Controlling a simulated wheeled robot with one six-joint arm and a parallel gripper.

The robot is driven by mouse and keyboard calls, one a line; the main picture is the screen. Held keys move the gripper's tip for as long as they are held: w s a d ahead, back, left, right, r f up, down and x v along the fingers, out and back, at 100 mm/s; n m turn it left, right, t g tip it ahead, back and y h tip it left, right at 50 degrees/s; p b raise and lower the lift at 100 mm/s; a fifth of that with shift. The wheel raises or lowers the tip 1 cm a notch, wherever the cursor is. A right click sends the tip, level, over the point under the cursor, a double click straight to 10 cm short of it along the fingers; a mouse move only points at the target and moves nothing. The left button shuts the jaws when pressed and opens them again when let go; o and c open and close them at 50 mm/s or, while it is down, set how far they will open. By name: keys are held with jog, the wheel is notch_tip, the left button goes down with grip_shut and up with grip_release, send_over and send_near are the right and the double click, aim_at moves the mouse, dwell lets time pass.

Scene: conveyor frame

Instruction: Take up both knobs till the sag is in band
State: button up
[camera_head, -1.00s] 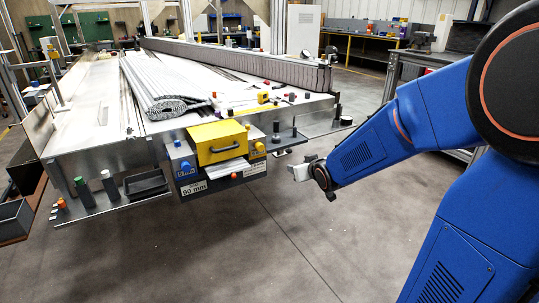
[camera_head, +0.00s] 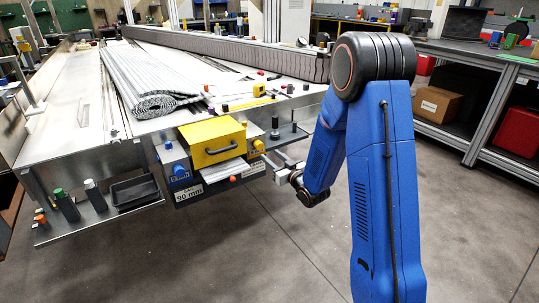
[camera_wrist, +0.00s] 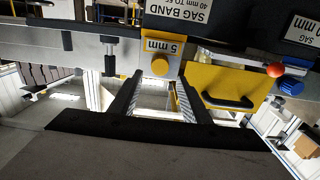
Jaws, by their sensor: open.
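The blue knob (camera_head: 179,170) is on the left of the conveyor's end, above a sign (camera_head: 189,190) reading 90 mm. The yellow knob (camera_head: 258,146) is on the right, beside the yellow cover. In the wrist view, the yellow knob (camera_wrist: 159,64) is under a 5 mm label, just beyond my fingertips and between them in the picture. The blue knob (camera_wrist: 291,86) is at the right there, farther off. The sag band sign (camera_wrist: 188,12) is partly cut off. My gripper (camera_wrist: 158,86) is open and empty; it also shows in the head view (camera_head: 277,167), apart from the yellow knob.
A yellow cover (camera_head: 212,148) with a black handle sits between the knobs. A red-orange button (camera_head: 232,179) projects below it. A shelf at left carries a black tray (camera_head: 135,193) and bottles. A rolled grey belt (camera_head: 155,85) lies on the bed. Floor in front is clear.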

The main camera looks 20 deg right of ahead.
aim_at(260, 147)
jog(key=x, duration=0.8)
jog(key=shift+w+a, duration=0.1)
jog(key=shift+w, duration=0.35)
jog(key=shift+c, duration=0.9)
jog(key=c, duration=0.7)
jog(key=m, duration=2.4)
jog(key=shift+f, duration=0.1)
jog(key=m, duration=0.4)
jog(key=shift+m, duration=0.3)
jog(key=m, duration=0.3)
jog(key=shift+m, duration=0.3)
jog(key=o, duration=0.9)
